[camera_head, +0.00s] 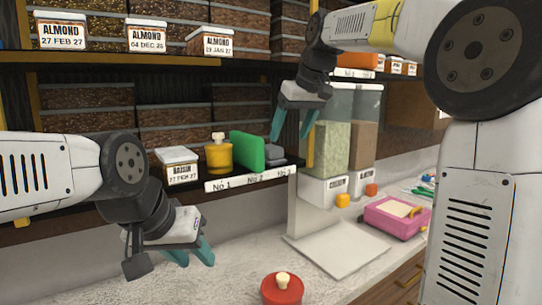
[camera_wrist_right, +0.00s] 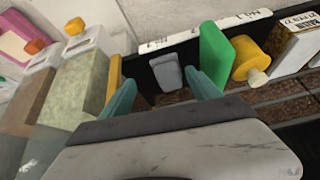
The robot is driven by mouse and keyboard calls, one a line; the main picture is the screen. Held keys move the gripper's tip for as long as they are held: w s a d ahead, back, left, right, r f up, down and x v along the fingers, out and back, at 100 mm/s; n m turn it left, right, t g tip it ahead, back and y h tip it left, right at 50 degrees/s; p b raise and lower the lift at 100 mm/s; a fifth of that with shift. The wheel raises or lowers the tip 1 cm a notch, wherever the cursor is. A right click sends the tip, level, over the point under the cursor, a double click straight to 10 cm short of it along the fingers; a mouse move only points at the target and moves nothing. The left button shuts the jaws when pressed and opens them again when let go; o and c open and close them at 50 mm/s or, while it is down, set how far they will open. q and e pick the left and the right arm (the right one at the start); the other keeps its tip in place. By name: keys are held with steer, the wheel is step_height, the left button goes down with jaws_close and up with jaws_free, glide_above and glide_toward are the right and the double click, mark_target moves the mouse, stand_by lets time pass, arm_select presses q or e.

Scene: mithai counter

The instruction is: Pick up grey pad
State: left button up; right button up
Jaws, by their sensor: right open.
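The grey pad (camera_head: 274,155) sits on the dark lower shelf beside a green block (camera_head: 247,151), above the "No 3" label. It also shows in the right wrist view (camera_wrist_right: 169,76), between my right gripper's fingers in the picture and apart from them. My right gripper (camera_head: 291,125) is open and empty, above the grey pad in the head view. Its teal fingertips show in the right wrist view (camera_wrist_right: 159,92). My left gripper (camera_head: 193,256) is in front of the shelf, over the counter. Its fingers stand apart with nothing between them.
A yellow jar (camera_head: 219,156) and a raisin box (camera_head: 178,168) stand left of the green block. A dispenser (camera_head: 333,148) stands close right of the pad. A red lidded pot (camera_head: 282,289) and a pink box (camera_head: 396,217) are on the counter.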

mark_target(270, 146)
steer(key=shift+n, duration=0.5)
steer(key=w+a, duration=0.1)
steer(key=w+a+r, duration=0.1)
steer(key=w, duration=0.1)
steer(key=shift+w+a, duration=0.3)
steer(key=shift+a, duration=0.1)
steer(key=shift+w+a+f, duration=0.15)
steer(key=shift+f, duration=0.05)
steer(key=x, duration=0.7)
steer(key=shift+s+a+f, duration=0.1)
steer(key=shift+s+f, duration=0.05)
steer(key=shift+s, duration=0.1)
jaws_close()
steer(key=shift+r, duration=0.6)
step_height(270, 146, up, 3)
steer(key=shift+f, duration=0.15)
steer(key=s+d, duration=1)
steer(key=s, duration=0.5)
steer(key=shift+f, duration=0.15)
